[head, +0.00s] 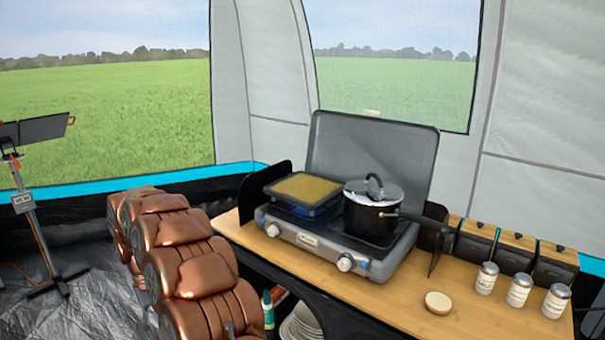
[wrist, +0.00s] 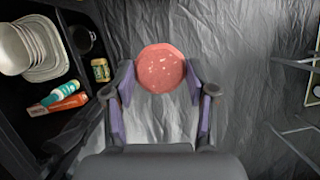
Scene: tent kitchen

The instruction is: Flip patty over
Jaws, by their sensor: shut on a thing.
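The patty (wrist: 160,66) is a round pink disc with light flecks. In the wrist view it sits between the two fingertips of my gripper (wrist: 160,78), which is shut on it and touches it on its left and right sides. Its broad face shows to the wrist camera, with dark wrinkled floor in the picture behind it. In the head view my copper-coloured arm fills the lower left, and I cannot make out the patty there. A square pan (head: 303,192) with a yellowish inside sits on the left of the camping stove (head: 316,248).
A lidded black pot (head: 371,212) stands on the stove's right side, its handle pointing right. A small round tan item (head: 438,302) and several shakers (head: 519,291) are on the wooden counter (head: 400,320). Stacked plates (wrist: 28,48) and bottles show at left in the wrist view.

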